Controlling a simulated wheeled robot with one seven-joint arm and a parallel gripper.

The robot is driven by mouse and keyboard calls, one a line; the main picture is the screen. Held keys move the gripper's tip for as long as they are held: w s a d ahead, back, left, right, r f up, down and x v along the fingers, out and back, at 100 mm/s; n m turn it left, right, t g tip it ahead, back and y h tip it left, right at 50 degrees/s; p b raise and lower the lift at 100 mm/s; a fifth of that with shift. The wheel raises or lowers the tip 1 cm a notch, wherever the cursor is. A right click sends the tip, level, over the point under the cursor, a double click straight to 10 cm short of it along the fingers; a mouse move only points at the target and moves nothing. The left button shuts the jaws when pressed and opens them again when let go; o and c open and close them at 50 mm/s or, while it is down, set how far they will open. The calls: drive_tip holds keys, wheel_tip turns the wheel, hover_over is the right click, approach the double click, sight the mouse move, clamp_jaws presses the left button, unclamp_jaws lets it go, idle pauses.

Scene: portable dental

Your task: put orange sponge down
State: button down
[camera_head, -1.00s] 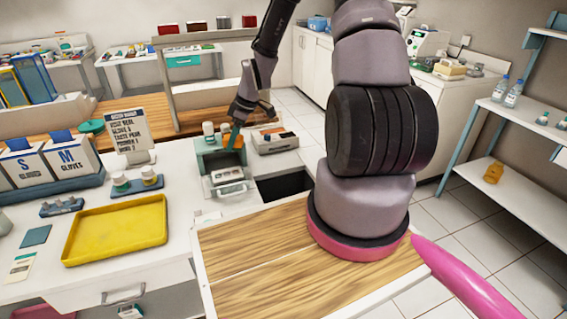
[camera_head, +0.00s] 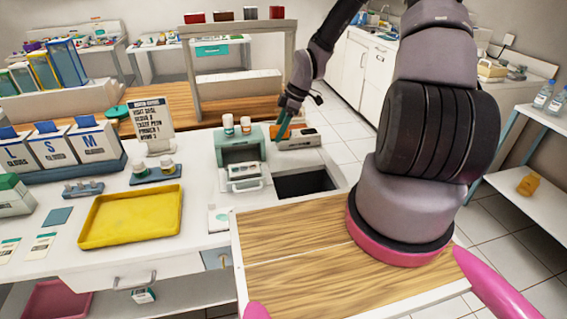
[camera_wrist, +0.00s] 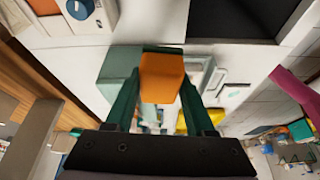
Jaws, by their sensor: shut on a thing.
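The orange sponge (camera_wrist: 161,78) is a small orange block between the two green fingers of my gripper (camera_wrist: 158,85) in the wrist view. My gripper is shut on it. In the head view my gripper (camera_head: 283,133) points down beside the green-grey box-shaped device (camera_head: 240,144), near the back right of the white counter. In the wrist view the device's green-grey side (camera_wrist: 113,78) lies behind the fingers.
A dark rectangular opening (camera_head: 305,182) is in the counter in front. A yellow tray (camera_head: 130,217) lies at left, with glove boxes (camera_head: 93,143) behind. Bare white counter shows around the tray.

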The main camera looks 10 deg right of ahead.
sight(278, 163)
drive_tip(key=shift+d+f+n, duration=0.15)
drive_tip(key=shift+d+n, duration=0.1)
drive_tip(key=shift+n, duration=0.35)
wheel_tip(278, 163, down, 10)
drive_tip(key=shift+d, duration=0.1)
drive_tip(key=shift+f, duration=0.3)
